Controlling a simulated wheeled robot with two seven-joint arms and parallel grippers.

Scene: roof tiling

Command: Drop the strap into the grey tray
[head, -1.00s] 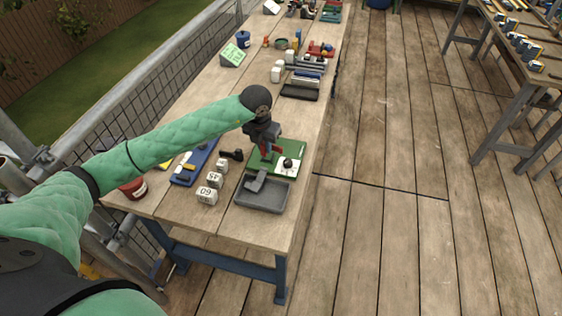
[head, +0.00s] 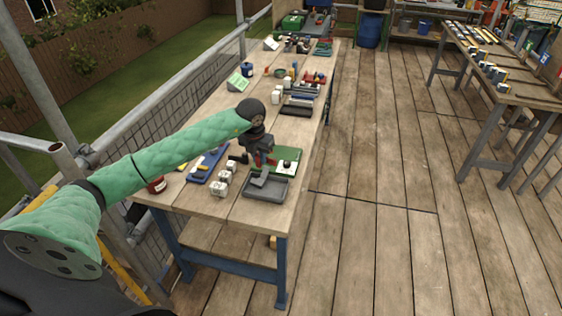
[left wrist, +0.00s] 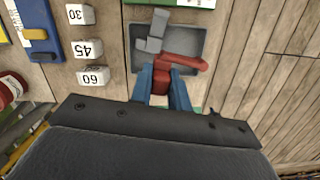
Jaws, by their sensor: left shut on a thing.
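My left gripper (left wrist: 165,82) is shut on the red part of what looks like the strap (left wrist: 178,63). An angular light-grey piece (left wrist: 153,35) reaches beyond the red part; I cannot tell for certain whether they are joined. In the left wrist view both show over the grey tray (left wrist: 196,36). In the head view the left gripper (head: 258,152) points down at the tray's back edge, and the grey piece (head: 260,180) shows over the grey tray (head: 270,197). How high it is above the tray floor is unclear. My right gripper is not in view.
A green board (head: 287,157) lies just behind the tray. White numbered blocks (head: 218,188) and a blue holder (head: 205,166) stand left of it, with a red tin (head: 157,184) farther left. Bare wooden tabletop (head: 247,213) lies in front.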

